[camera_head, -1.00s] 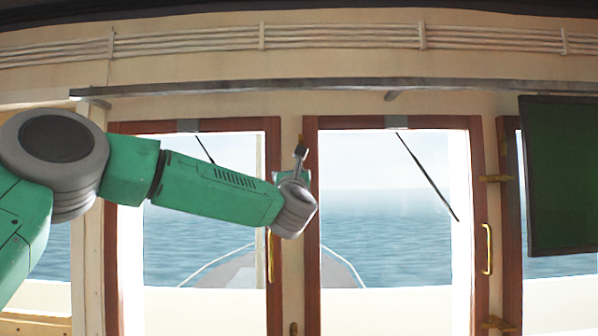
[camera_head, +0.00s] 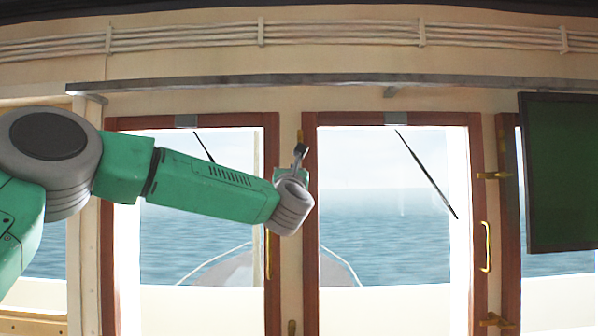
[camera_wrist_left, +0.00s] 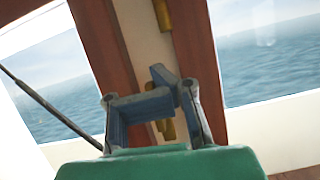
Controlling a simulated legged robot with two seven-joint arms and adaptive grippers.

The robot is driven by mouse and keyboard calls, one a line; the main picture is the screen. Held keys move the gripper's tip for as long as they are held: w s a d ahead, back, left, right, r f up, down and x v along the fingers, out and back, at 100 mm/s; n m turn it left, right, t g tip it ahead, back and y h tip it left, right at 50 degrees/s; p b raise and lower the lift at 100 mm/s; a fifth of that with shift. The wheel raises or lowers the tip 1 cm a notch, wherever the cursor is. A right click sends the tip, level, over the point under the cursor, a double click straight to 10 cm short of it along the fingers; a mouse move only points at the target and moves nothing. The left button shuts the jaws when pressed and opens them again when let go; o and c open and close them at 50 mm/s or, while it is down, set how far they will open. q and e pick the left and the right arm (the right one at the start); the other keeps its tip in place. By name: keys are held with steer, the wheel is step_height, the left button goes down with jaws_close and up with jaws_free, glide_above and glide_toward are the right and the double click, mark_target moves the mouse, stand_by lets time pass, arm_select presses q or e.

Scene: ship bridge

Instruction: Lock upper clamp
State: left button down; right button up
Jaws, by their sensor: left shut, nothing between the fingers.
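The upper clamp appears as a small brass piece (camera_head: 300,135) high on the post between two brown-framed windows in the head view. My left gripper (camera_head: 300,151) is just below it, at the same post, pointing up. In the left wrist view the gripper (camera_wrist_left: 170,87) is shut and empty, its blue-grey fingers in front of the post. One brass piece (camera_wrist_left: 162,14) shows above the fingertips and another (camera_wrist_left: 166,130) shows partly hidden behind the fingers. I cannot tell whether the fingers touch brass, or how the clamp is turned. My right gripper is not in view.
A lower brass fitting (camera_head: 292,327) is on the same post. Brass handles (camera_head: 487,246) sit on the window frames. A dark screen (camera_head: 560,172) hangs at the right. A grey rail (camera_head: 300,84) runs above the windows.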

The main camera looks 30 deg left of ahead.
arm_select(q)
steer(key=shift+a+f+m+b, duration=0.35)
steer(key=shift+m+b, duration=0.1)
steer(key=shift+m, duration=0.25)
steer(key=shift+r, duration=0.3)
stand_by(0.8)
